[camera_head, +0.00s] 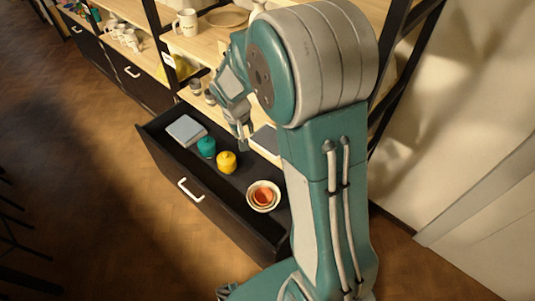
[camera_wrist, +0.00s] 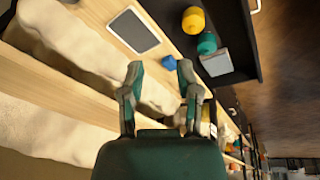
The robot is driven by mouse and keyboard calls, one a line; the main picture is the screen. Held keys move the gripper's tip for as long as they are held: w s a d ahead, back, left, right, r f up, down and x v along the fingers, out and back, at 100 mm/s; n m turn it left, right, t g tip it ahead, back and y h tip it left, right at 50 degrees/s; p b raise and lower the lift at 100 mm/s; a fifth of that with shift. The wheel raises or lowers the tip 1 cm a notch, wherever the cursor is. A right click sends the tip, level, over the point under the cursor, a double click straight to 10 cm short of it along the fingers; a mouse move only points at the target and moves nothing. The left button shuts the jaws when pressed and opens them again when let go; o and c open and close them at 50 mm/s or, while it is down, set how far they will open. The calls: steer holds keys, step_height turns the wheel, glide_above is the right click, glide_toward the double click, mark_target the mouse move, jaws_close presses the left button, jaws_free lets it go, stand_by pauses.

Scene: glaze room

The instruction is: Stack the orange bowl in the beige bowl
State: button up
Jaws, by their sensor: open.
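The orange bowl (camera_head: 263,195) sits inside the pale beige bowl (camera_head: 274,205), near the right end of the open dark drawer in the head view. The bowls are not visible in the wrist view. My gripper (camera_head: 242,137) is above the back edge of the drawer, away from the bowls. In the wrist view my gripper (camera_wrist: 160,75) has its two fingers spread apart with nothing held between them.
The open drawer (camera_head: 163,158) also holds a grey box (camera_head: 186,130), a teal jar (camera_head: 206,147) and a yellow jar (camera_head: 226,162). Shelves with mugs (camera_head: 187,22) stand behind. A dark-faced tablet (camera_wrist: 134,30) and a small blue object (camera_wrist: 169,62) lie on a wooden shelf.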

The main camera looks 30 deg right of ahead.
steer(key=s+a+r+t, duration=0.2)
steer(key=s+r, duration=0.8)
steer(key=r, duration=0.3)
steer(key=s+a+r+n+y, duration=0.1)
steer(key=s+r, duration=0.1)
steer(key=s, duration=0.4)
steer(key=s+a+r+n+t+y, duration=0.1)
steer(key=s+r, duration=0.2)
steer(key=s, duration=0.4)
steer(key=shift+s+t, duration=0.3)
steer(key=shift+r, duration=0.1)
